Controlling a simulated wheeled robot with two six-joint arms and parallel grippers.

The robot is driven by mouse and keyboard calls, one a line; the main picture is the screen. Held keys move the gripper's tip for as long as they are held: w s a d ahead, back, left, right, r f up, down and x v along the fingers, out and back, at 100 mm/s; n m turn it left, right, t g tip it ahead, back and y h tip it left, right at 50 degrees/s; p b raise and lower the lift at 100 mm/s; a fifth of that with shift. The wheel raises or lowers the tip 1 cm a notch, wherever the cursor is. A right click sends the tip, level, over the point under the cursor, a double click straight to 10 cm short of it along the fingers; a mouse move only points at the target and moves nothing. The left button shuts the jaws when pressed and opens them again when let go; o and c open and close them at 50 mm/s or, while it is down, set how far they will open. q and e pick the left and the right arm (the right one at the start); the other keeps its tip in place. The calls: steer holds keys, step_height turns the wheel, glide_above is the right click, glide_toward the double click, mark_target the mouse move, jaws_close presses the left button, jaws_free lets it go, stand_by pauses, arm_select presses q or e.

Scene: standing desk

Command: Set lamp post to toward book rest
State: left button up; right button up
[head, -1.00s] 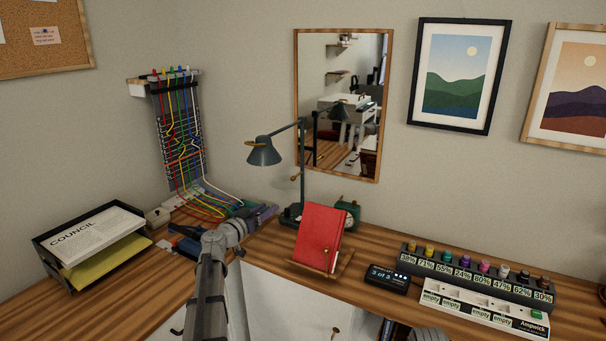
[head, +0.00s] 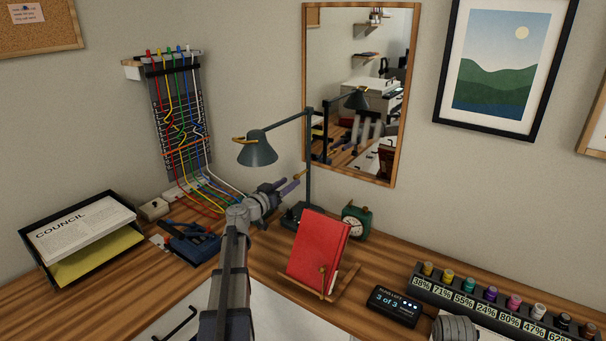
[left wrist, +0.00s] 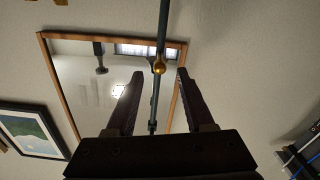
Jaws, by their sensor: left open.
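The dark desk lamp's post (head: 309,150) stands upright behind the book rest. Its arm reaches left to a cone shade (head: 257,150), which hangs left of the book rest. A small brass knob (head: 297,177) sticks out from the post toward the left. The wooden book rest (head: 343,284) holds a red book (head: 318,250). My left gripper (head: 287,186) is open, just left of the post near knob height. In the left wrist view, the post (left wrist: 162,30) and brass knob (left wrist: 159,66) appear between the open fingers (left wrist: 165,90), with no visible contact.
A green clock (head: 355,222) stands right of the lamp base. A small display (head: 394,306) and a rack of bottles (head: 500,305) are at right. A cable panel (head: 180,120) and a paper tray (head: 85,245) are at left. A mirror (head: 400,100) hangs behind the lamp.

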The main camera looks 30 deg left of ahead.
mark_target(297, 177)
arm_select(q)
steer(key=w, duration=0.7)
steer(key=shift+w+d, duration=0.25)
steer(key=shift+w, duration=0.15)
jaws_close()
stand_by(1.1)
